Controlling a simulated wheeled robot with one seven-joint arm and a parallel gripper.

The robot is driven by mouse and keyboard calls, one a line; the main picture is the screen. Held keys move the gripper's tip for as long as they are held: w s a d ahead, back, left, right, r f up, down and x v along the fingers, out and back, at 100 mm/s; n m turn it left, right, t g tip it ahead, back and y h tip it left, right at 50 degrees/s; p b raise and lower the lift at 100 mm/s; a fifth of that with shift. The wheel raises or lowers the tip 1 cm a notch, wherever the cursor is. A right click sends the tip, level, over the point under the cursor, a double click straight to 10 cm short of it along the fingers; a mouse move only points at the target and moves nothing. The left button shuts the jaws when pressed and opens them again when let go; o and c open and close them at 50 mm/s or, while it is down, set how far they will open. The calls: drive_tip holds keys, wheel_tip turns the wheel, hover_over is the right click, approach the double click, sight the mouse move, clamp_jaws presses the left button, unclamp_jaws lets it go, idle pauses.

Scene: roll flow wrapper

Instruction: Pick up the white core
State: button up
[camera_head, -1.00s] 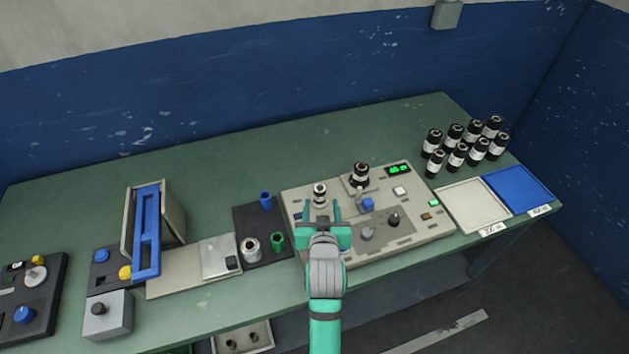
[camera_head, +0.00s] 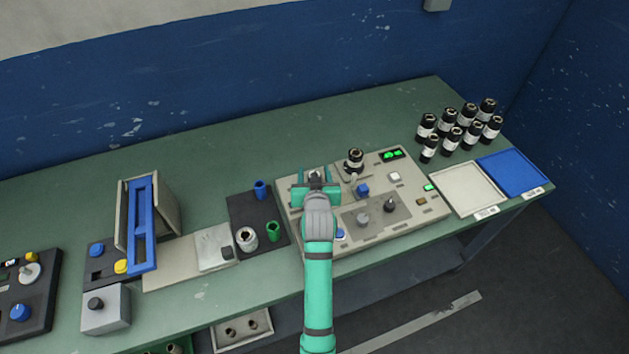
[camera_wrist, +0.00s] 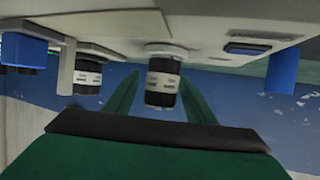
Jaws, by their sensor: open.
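A pale, whitish hollow core (camera_head: 246,237) stands on the dark mat (camera_head: 243,212) left of the machine, beside a green core (camera_head: 273,231) and a blue core (camera_head: 260,190). My gripper (camera_head: 317,178) is away to its right, over the left part of the machine. Its jaws are open, with a finger on each side of a black roll with a white label (camera_wrist: 163,82) on a round pale seat. In the head view the gripper mostly hides this roll. Gaps show beside it in the wrist view.
The grey machine (camera_head: 405,222) also holds a second roll (camera_head: 354,160), a blue block (camera_head: 363,190) and knobs. Several labelled rolls (camera_head: 429,149) stand behind a white tray (camera_head: 465,188) and a blue tray (camera_head: 513,172). A blue-framed stand (camera_head: 142,225) is at left.

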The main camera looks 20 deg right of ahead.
drive_tip(key=shift+w+d+f, duration=0.15)
drive_tip(key=shift+w, duration=0.15)
drive_tip(key=shift+c, duration=0.4)
drive_tip(key=c, duration=1.1)
drive_tip(key=shift+r, duration=0.5)
wheel_tip(320, 180, up, 2)
drive_tip(key=r+v, duration=0.1)
drive_tip(key=v, duration=0.4)
drive_tip(key=w+r+v, duration=0.1)
drive_tip(key=v, duration=0.5)
drive_tip(key=r+v, duration=0.1)
drive_tip(key=v, duration=0.4)
drive_tip(key=shift+s+r, duration=0.1)
drive_tip(key=shift+r, duration=0.35)
